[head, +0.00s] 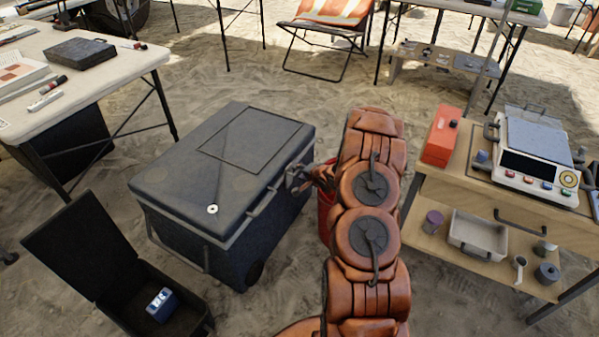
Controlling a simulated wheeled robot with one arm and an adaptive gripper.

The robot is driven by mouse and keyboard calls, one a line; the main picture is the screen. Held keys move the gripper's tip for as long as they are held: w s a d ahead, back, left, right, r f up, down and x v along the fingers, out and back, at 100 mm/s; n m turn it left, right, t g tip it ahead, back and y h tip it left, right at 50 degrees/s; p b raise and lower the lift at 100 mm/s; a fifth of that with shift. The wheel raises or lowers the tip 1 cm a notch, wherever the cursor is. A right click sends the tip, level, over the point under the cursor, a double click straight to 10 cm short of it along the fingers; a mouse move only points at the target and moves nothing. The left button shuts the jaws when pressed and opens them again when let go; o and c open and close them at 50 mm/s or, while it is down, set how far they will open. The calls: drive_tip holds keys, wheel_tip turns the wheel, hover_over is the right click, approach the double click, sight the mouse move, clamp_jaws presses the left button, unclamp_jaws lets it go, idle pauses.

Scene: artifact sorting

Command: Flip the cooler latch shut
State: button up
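The dark grey cooler (190,170) stands on the sand left of my arm, with its lid (255,140) down. A small round white piece lies on the lid near its front edge. A grey bar (262,203) runs along the upper right side of the cooler; I cannot tell whether it is the latch or a handle. My gripper (294,180) is at the cooler's right side, close to the lid's edge. It is small and dark in this view, so I cannot tell whether it touches the cooler or how its fingers stand.
A red container (325,205) stands behind my arm, partly hidden. An open black case (125,300) with a small blue item lies front left. Tables stand left (120,62) and right, the right one a wooden bench (450,190) with equipment. Sand is clear behind the cooler.

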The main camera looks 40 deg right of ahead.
drive_tip(key=v, duration=1)
drive_tip(key=shift+s+r, duration=0.25)
drive_tip(key=shift+s, duration=0.05)
drive_tip(key=shift+a, duration=0.1)
drive_tip(key=s+a+r+n+g+h, duration=0.1)
drive_tip(key=s+a+r+n+g, duration=0.65)
drive_tip(key=a+r, duration=0.4)
drive_tip(key=s+a+r+n+g, duration=0.2)
drive_tip(key=s+a+r, duration=0.2)
drive_tip(key=s+a, duration=0.45)
drive_tip(key=s+a+r+n+g+y, duration=0.1)
drive_tip(key=s+a+r+n+g, duration=0.25)
drive_tip(key=s, duration=0.75)
drive_tip(key=s+a+r+n+g, duration=0.1)
drive_tip(key=s+a+r+n, duration=0.1)
drive_tip(key=s+a+r, duration=0.5)
drive_tip(key=s+r+p, duration=0.2)
drive_tip(key=r+p, duration=1)
drive_tip(key=s+a+r+p, duration=0.1)
drive_tip(key=s+r+p, duration=0.1)
drive_tip(key=r+p, duration=1)
drive_tip(key=shift+r+t+p, duration=0.2)
drive_tip(key=shift+t+p, duration=0.2)
drive_tip(key=shift+p, duration=0.15)
